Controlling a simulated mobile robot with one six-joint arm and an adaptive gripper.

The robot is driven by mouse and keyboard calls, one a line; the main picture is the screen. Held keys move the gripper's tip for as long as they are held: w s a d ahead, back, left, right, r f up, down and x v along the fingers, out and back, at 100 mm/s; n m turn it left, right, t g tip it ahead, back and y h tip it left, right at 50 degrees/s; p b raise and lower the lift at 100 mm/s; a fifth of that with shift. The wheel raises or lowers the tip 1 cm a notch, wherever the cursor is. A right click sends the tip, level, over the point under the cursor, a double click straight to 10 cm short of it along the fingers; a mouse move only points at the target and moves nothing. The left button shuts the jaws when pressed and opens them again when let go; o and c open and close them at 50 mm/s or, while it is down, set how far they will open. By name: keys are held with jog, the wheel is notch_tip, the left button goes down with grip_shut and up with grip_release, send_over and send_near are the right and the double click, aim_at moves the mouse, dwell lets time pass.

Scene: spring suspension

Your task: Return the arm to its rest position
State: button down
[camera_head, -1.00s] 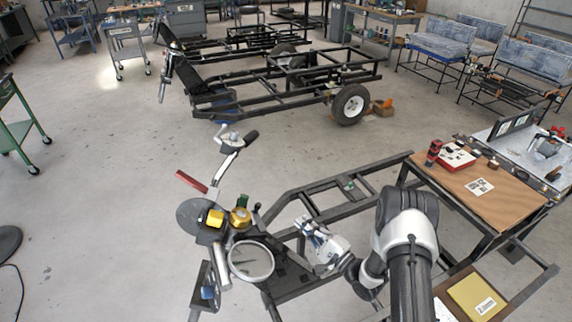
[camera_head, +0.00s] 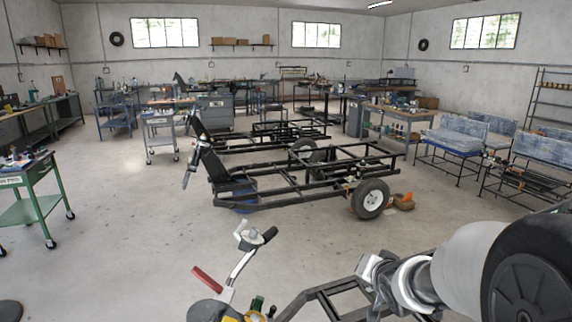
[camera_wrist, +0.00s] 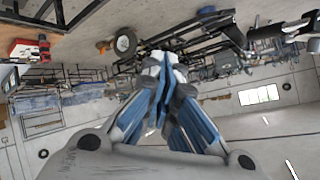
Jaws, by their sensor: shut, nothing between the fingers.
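My gripper (camera_wrist: 165,68) fills the middle of the wrist view. Its blue-padded fingers are together at the tips, with nothing held between them. The wrist view is strongly tilted and looks across the workshop. In the head view my arm shows large at the lower right, raised and close to the camera. The gripper's fingers cannot be made out clearly there. The near frame (camera_head: 338,292) shows only in part below and left of my arm, beside a handlebar with a red grip (camera_head: 207,279).
A black vehicle frame with a white-hubbed wheel (camera_head: 371,199) stands mid-floor. A green cart (camera_head: 38,205) is at the left and a grey cart (camera_head: 160,136) farther back. Racks with pale blue slabs (camera_head: 452,141) stand at the right. Open floor (camera_head: 130,240) lies at the left front.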

jog(key=s+a+r+n+g, duration=0.2)
jog(key=s+n+g, duration=0.1)
jog(key=s, duration=1.4)
jog(key=s+a+r+n+g, duration=0.2)
jog(key=s+a+n+g, duration=0.1)
jog(key=s, duration=1.5)
jog(key=shift+g, duration=0.3)
